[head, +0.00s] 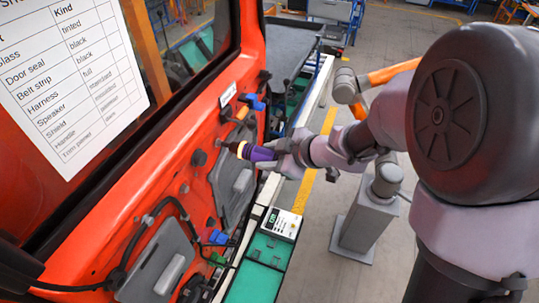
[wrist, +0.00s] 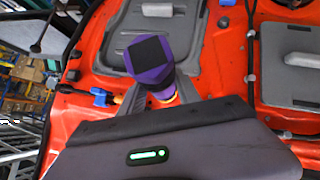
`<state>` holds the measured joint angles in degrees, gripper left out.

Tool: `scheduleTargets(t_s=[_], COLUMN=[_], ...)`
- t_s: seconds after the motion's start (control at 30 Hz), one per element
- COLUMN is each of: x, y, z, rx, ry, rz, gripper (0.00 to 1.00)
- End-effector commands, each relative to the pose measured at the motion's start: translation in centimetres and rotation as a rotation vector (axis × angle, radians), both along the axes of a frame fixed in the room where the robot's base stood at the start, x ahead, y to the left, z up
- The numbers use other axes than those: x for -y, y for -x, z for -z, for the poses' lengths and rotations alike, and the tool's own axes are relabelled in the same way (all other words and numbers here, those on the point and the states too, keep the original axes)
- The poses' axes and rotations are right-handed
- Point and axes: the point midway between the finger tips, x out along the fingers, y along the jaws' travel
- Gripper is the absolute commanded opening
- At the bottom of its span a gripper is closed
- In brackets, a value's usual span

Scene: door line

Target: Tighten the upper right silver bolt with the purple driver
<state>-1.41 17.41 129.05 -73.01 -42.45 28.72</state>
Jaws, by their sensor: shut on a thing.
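The purple driver (head: 262,154) is in my gripper (head: 284,155) in the head view. Its yellow collar and dark nose point left at the red door (head: 110,235). I cannot tell whether the nose touches the door. In the wrist view, my gripper (wrist: 155,97) is shut around the driver (wrist: 149,65), whose dark square end faces the camera. Its working tip is hidden. Small silver bolt heads show on the door in the wrist view, one at the right (wrist: 252,78). I cannot tell which is the upper right silver bolt; the driver and gripper hide part of the panel.
Grey panels (head: 162,265) and a dark harness sit on the door, with blue connectors (head: 218,237) protruding. A green tray (head: 262,252) with a small white label box (head: 282,223) lies beside the door. A grey pedestal (head: 368,215) stands on the floor to the right.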

Motion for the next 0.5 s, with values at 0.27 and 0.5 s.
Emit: scheduleTargets(t_s=[0.27, 0.5], x=[-0.35, -0.60], y=[-0.13, -0.21], z=[-0.15, -0.16], rx=[0.003, 0.004], ry=[-0.001, -0.002], rz=[-0.003, -0.004], gripper=[0.00, 0.00])
